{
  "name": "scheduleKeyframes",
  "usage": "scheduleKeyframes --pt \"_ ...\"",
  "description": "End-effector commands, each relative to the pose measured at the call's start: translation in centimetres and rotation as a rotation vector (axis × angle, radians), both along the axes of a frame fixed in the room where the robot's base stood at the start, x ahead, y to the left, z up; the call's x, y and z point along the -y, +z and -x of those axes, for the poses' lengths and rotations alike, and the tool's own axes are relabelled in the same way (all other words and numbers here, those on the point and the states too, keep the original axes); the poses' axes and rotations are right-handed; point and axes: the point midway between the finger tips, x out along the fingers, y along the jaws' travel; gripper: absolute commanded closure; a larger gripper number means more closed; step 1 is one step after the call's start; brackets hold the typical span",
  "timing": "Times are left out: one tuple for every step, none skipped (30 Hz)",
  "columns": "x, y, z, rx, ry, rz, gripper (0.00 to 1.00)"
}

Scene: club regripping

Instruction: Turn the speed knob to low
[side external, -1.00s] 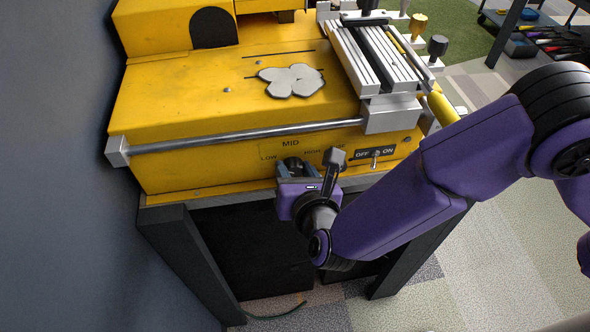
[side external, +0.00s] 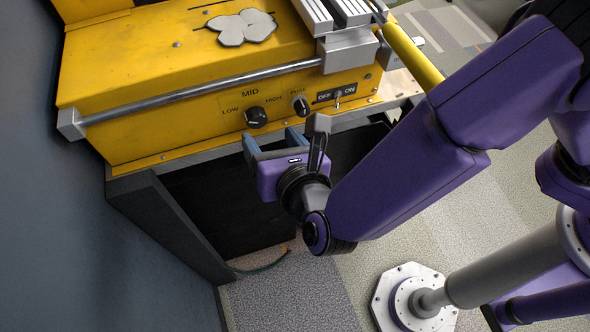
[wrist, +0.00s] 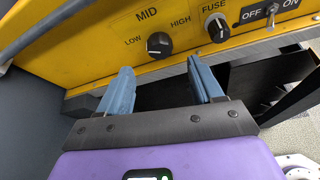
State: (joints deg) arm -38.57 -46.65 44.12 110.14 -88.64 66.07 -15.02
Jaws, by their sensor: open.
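The speed knob (side external: 256,117) is a round black dial on the front of the yellow machine, below the printed MID, LOW and HIGH labels. It also shows in the wrist view (wrist: 159,45), uncovered. Its pointer mark is too small for me to tell the setting surely. My gripper (side external: 271,140) is open and empty, just in front of and below the knob, apart from it. In the wrist view, my gripper's two blue-grey fingers (wrist: 159,68) point at the panel, with the knob above and between their tips.
A fuse knob (side external: 300,105) and an OFF/ON toggle switch (side external: 337,101) sit right of the speed knob. A metal rail (side external: 200,92) runs along the machine's front upper edge. A dark stand (side external: 170,225) is below. The space between fingers and panel is clear.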

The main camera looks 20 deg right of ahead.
Motion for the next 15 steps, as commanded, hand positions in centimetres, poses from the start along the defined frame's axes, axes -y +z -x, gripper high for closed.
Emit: scheduleKeyframes --pt "0.0 0.5 1.2 0.0 0.005 -0.001 0.34" --pt "0.1 0.7 1.8 0.0 0.005 -0.001 0.34" --pt "0.1 1.1 2.6 0.001 0.005 -0.002 0.34" --pt "0.1 1.3 3.2 0.0 0.006 -0.002 0.34" --pt "0.2 1.5 3.7 0.0 0.005 -0.001 0.34" --pt "0.3 1.8 4.5 0.0 0.005 -0.001 0.34" --pt "0.3 2.1 5.1 0.0 0.006 -0.002 0.34" --pt "0.4 2.2 5.6 0.0 0.005 -0.002 0.34" --pt "0.4 2.5 6.2 0.0 0.005 -0.001 0.34" --pt "0.5 2.7 6.7 -0.001 0.004 -0.001 0.34" --pt "0.6 2.8 7.1 0.0 0.005 0.0 0.34" --pt "0.6 3.1 7.6 0.001 0.004 0.0 0.34" --pt "0.6 3.2 7.9 0.0 0.004 0.001 0.34" --pt "0.6 3.3 8.2 0.0 0.003 0.0 0.34" --pt "0.7 3.4 8.5 0.0 0.003 0.0 0.34"
